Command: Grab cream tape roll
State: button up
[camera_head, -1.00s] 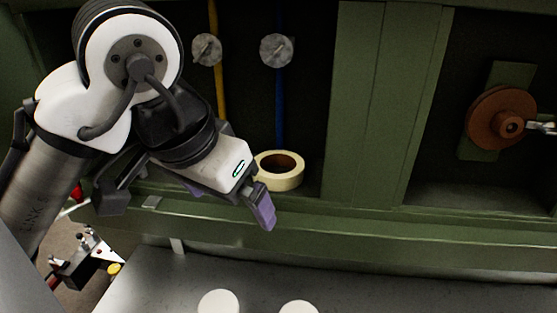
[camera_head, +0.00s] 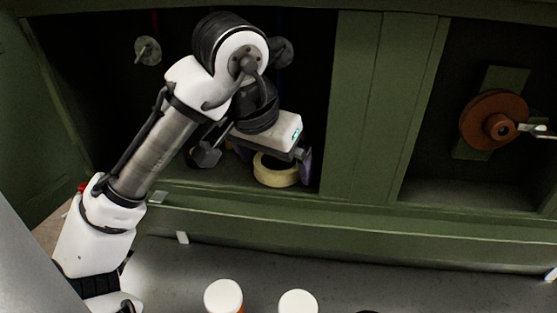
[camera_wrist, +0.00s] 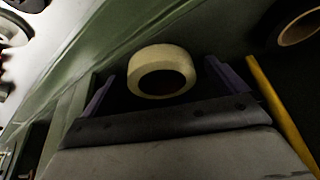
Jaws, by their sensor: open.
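The cream tape roll (camera_head: 276,170) lies flat on the floor of the left green bay in the head view. It also shows in the wrist view (camera_wrist: 161,72), between and just beyond my fingertips. My gripper (camera_head: 275,165) is over the roll, with one purple finger at its right side; the other finger is mostly hidden behind the wrist in the head view. In the wrist view my gripper (camera_wrist: 160,85) is open, with a purple finger on each side of the roll. I cannot tell whether either finger touches it.
A green post (camera_head: 365,110) stands right of the bay, and a green ledge (camera_head: 330,215) runs along its front. A brown wheel (camera_head: 494,120) is in the right bay. Two white-topped containers (camera_head: 223,296) stand at the front. A yellow strip (camera_wrist: 280,110) runs beside my gripper in the wrist view.

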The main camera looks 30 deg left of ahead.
jog(key=c, duration=1.1)
jog(key=shift+w+r, duration=0.1)
